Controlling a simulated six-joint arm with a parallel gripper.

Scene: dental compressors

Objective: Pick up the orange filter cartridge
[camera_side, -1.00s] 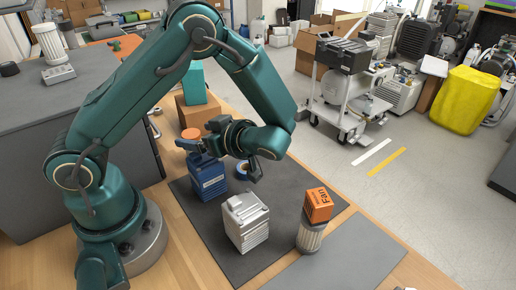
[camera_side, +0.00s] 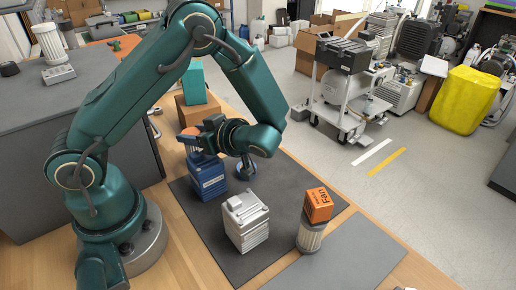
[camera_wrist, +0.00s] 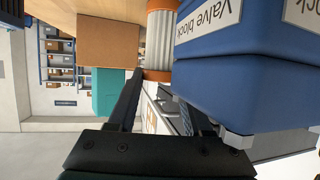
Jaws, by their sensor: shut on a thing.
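The orange filter cartridge (camera_wrist: 160,38) has orange end caps and a pale pleated body. In the wrist view its near orange cap lies between the tips of my gripper (camera_wrist: 155,85). In the side view its orange top (camera_side: 190,131) shows just behind my gripper (camera_side: 192,144), and its lower part is hidden by the gripper and the blue box. My gripper is shut on the cartridge. I cannot tell whether its base rests on the table.
The blue valve block box (camera_side: 208,180) stands close beside the cartridge and also fills the right of the wrist view (camera_wrist: 245,90). A cardboard box (camera_side: 197,109) with a teal box (camera_side: 194,82) is behind. A grey ribbed block (camera_side: 246,222) and an orange Fan box (camera_side: 318,205) stand in front.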

